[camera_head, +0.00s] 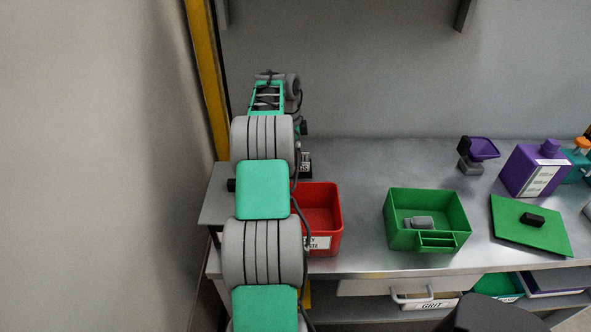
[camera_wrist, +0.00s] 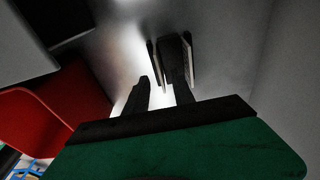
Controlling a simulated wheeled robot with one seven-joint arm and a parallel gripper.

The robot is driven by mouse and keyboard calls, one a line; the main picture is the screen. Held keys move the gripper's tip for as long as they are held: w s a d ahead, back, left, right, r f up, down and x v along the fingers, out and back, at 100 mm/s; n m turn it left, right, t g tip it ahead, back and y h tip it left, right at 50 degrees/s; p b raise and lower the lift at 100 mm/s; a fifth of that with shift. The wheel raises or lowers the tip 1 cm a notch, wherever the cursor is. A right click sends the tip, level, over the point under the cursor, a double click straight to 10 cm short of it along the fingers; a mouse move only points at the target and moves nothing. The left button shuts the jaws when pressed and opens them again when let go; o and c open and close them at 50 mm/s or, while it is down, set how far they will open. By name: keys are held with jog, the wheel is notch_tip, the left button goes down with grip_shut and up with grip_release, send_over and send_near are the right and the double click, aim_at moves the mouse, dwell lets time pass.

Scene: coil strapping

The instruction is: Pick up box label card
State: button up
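In the wrist view my gripper (camera_wrist: 158,88) shows two dark fingers with a bright gap between them, so it is open. Thin upright dark pieces with a pale, card-like edge (camera_wrist: 188,60) stand close by the right finger. This may be the box label card in a holder, but the view is too dark to be sure. I cannot tell whether the finger touches it. In the head view my arm hides most of this spot. Only a small dark and white item (camera_head: 306,163) shows beside the arm, and the gripper cannot be made out.
A red bin (camera_head: 327,230) with a white label stands right of my arm; it also shows in the wrist view (camera_wrist: 50,118). A green divided tray (camera_head: 457,213), a green board (camera_head: 510,225) with a black block, and a purple bottle (camera_head: 522,172) stand on the metal bench (camera_head: 360,180).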

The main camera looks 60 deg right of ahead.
aim_at(299, 170)
jog(key=f, duration=0.3)
jog(key=shift+s+d+f+p, duration=0.2)
jog(key=shift+s+f+p, duration=0.05)
jog(key=shift+f+p, duration=0.15)
jog(key=shift+c, duration=0.5)
grip_shut()
